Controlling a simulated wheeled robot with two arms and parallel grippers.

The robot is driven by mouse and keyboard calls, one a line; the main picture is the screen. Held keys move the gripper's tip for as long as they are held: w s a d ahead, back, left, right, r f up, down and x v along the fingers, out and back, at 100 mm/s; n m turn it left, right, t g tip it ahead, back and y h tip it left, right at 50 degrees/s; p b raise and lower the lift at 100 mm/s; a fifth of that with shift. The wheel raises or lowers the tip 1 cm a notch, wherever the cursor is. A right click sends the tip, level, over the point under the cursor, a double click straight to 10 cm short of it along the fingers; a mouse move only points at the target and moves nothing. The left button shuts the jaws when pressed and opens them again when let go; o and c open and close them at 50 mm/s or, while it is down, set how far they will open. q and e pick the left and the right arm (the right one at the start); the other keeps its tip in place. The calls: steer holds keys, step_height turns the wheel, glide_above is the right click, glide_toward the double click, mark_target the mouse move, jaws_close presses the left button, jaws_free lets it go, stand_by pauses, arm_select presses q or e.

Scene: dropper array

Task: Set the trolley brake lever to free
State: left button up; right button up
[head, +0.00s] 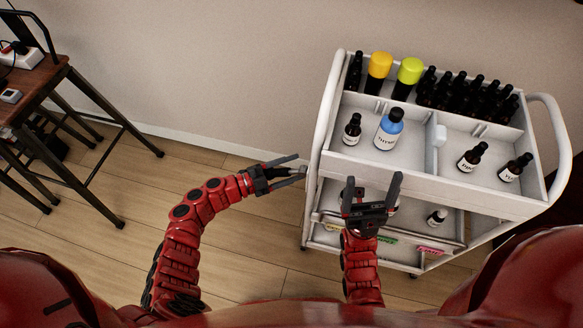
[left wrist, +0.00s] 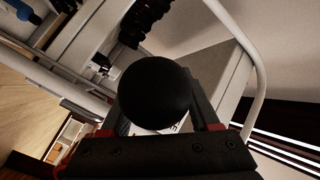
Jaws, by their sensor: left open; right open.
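The white trolley (head: 322,120) stands at the right in the head view. My left gripper (head: 301,167) is open beside the trolley's left end post, with its fingers pointing at it. In the left wrist view a round black knob (left wrist: 155,95) fills the middle, between or just in front of the open fingers; it looks like a lever's knob, but its shaft is hidden. The brake lever is not clearly visible in the head view. My right gripper (head: 373,182) is open and empty in front of the trolley's near side, its fingers pointing up.
The trolley's top holds a blue bottle (head: 388,130), an orange-capped bottle (head: 379,72), a yellow-green-capped bottle (head: 408,77) and several dark dropper bottles. Its curved handle (head: 563,150) is at the right. A wooden table (head: 35,85) stands far left. Floor between them is clear.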

arm_select(q)
steer(key=shift+c, duration=0.2)
jaws_close()
stand_by(1.2)
